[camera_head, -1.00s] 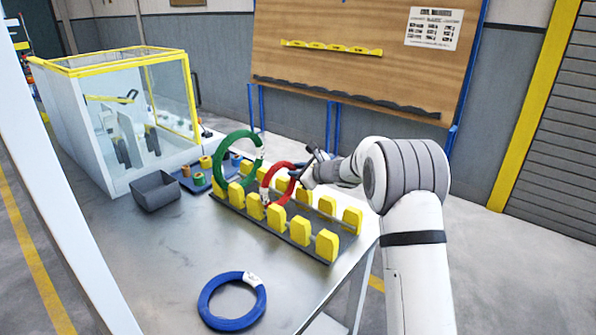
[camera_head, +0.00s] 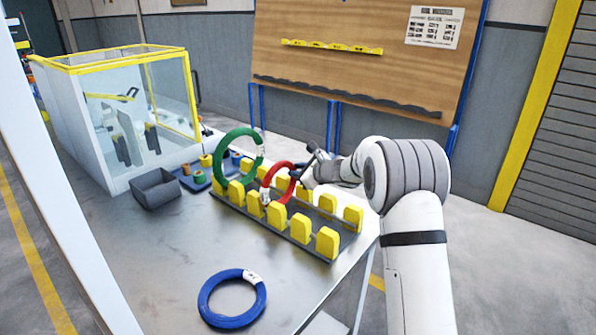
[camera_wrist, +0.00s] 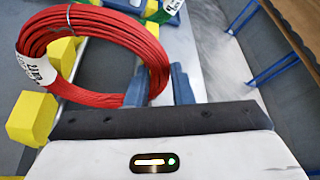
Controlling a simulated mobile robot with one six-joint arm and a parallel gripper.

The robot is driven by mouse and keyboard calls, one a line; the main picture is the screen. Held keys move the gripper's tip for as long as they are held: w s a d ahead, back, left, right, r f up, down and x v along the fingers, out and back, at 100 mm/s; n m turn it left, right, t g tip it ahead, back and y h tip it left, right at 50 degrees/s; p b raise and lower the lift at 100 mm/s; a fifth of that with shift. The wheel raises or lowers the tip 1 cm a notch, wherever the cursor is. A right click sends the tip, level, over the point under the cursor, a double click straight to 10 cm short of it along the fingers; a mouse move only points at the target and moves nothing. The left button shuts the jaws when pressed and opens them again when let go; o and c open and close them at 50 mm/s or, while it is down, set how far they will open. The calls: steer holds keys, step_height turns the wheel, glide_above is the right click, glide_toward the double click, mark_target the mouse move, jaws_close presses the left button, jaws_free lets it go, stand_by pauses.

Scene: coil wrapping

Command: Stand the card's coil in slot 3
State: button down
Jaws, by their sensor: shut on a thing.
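A red coil (camera_head: 267,178) stands upright between the yellow blocks of the rack (camera_head: 290,236), in front of and to the right of a green coil (camera_head: 221,171). My gripper (camera_head: 298,172) is shut on the red coil's right side. In the wrist view the red coil (camera_wrist: 88,97) fills the upper left, with its rim between my blue fingers (camera_wrist: 158,86) and a white tag on its left. A blue coil (camera_head: 206,301) lies flat on the table. Slot numbers and the card cannot be read here.
A grey bin (camera_head: 155,189) and a blue tray with small spools (camera_head: 199,177) stand at the back left, beside a yellow-framed glass case (camera_head: 170,95). The table (camera_head: 180,245) is clear between the bin and the blue coil. A board stands behind.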

steer(key=shift+f+b, duration=0.25)
steer(key=shift+b, duration=0.05)
steer(key=c, duration=1.2)
jaws_free()
steer(key=shift+d, duration=0.1)
steer(key=v, duration=0.7)
steer(key=shift+s+d+r, duration=0.15)
steer(key=shift+s+d, duration=0.05)
steer(key=shift+s, duration=0.1)
